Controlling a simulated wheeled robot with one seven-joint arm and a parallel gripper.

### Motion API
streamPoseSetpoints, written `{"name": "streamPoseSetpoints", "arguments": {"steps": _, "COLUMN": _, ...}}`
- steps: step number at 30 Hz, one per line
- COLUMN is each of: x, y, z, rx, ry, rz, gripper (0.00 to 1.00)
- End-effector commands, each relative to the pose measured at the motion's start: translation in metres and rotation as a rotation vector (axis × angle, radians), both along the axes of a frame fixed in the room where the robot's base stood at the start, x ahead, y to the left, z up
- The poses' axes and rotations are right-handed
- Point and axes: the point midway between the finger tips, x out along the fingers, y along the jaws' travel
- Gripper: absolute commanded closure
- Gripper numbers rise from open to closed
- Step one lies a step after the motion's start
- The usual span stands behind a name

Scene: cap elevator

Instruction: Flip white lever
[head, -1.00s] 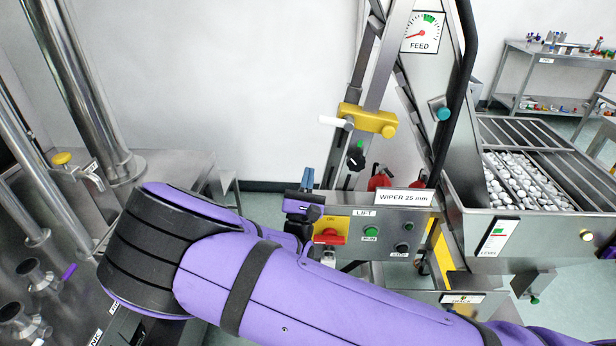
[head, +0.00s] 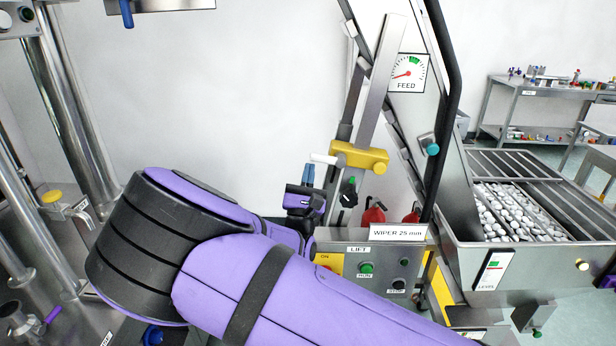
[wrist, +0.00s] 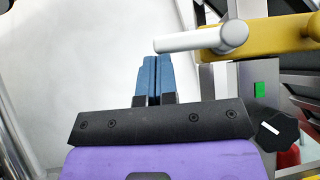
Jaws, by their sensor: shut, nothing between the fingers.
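The white lever (head: 323,158) sticks out to the left, roughly level, from the yellow block (head: 358,157) on the inclined conveyor frame. In the wrist view the white lever (wrist: 203,39) has a rounded pivot end on the yellow block (wrist: 272,35). My gripper (head: 308,167) is just below and left of the lever's free end in the head view. In the wrist view my gripper's blue fingers (wrist: 152,60) are together and empty, with their tips just under the free end. I cannot tell whether they touch it.
A black knob (wrist: 277,130) sits below the yellow block. The lift control box (head: 370,268) and red parts (head: 373,215) are below right. A FEED gauge (head: 408,73) is above, and a hopper of white caps (head: 515,210) is at right. Blank wall lies left.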

Motion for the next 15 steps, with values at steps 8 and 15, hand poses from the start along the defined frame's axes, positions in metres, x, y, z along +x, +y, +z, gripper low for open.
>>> {"name": "streamPoseSetpoints", "arguments": {"steps": 8, "x": 0.0000, "y": 0.0005, "z": 0.0012, "rx": 0.016, "ry": -0.001, "rz": 0.001, "gripper": 1.00}}
{"name": "streamPoseSetpoints", "arguments": {"steps": 15, "x": 0.0002, "y": 0.0010, "z": 0.0045, "rx": 0.062, "ry": -0.002, "rz": 0.000, "gripper": 1.00}}
